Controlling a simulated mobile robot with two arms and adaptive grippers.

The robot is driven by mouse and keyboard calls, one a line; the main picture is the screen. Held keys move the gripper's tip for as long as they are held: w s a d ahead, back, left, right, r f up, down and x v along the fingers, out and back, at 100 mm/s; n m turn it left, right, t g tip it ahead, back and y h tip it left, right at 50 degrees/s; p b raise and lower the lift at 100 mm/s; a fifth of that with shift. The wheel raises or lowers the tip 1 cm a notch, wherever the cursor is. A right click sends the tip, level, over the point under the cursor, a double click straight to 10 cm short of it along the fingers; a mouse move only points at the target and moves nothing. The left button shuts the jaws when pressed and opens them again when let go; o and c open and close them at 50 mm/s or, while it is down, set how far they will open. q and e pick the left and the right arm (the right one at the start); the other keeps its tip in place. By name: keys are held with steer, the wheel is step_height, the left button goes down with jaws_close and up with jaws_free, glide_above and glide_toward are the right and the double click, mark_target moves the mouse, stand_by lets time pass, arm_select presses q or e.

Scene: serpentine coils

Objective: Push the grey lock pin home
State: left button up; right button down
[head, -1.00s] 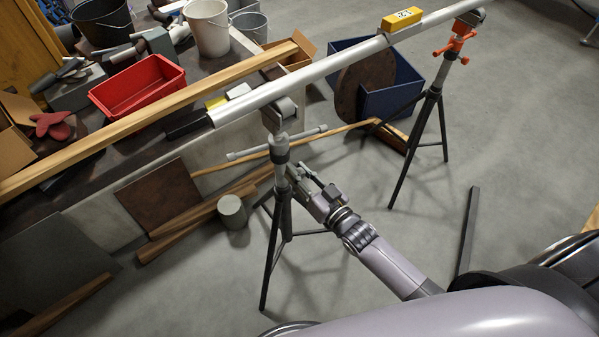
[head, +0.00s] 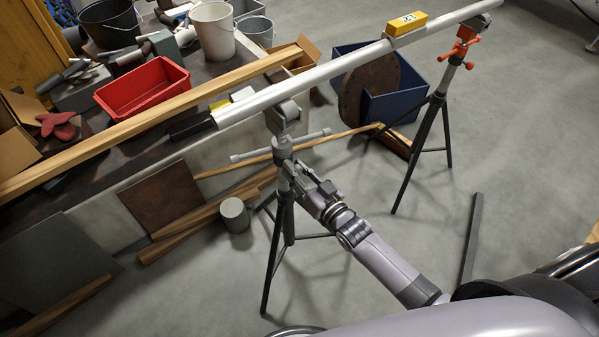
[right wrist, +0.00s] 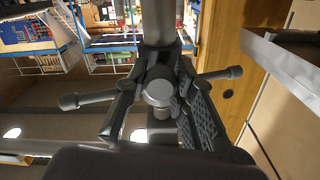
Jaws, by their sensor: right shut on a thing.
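The grey lock pin (right wrist: 158,92) shows end-on as a round grey knob in the right wrist view, in front of the post of the near stand. My right gripper (right wrist: 160,104) has one finger on each side of it and is shut on it. In the head view my right gripper (head: 291,172) is at the near stand (head: 283,150), just below its grey cross handle (head: 310,137). The pin is hidden or too small to make out there. How deep it sits cannot be told. My left gripper is not in view.
A long pale tube (head: 330,68) lies across the near stand and an orange-headed stand (head: 440,98), with a yellow level (head: 407,24) on it. A bench with a red bin (head: 140,87) is at left. A grey cylinder (head: 234,214) stands on the floor by the near stand's legs.

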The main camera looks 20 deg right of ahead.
steer(key=c, duration=1.3)
jaws_free()
steer(key=shift+w, duration=0.15)
steer(key=v, duration=1.2)
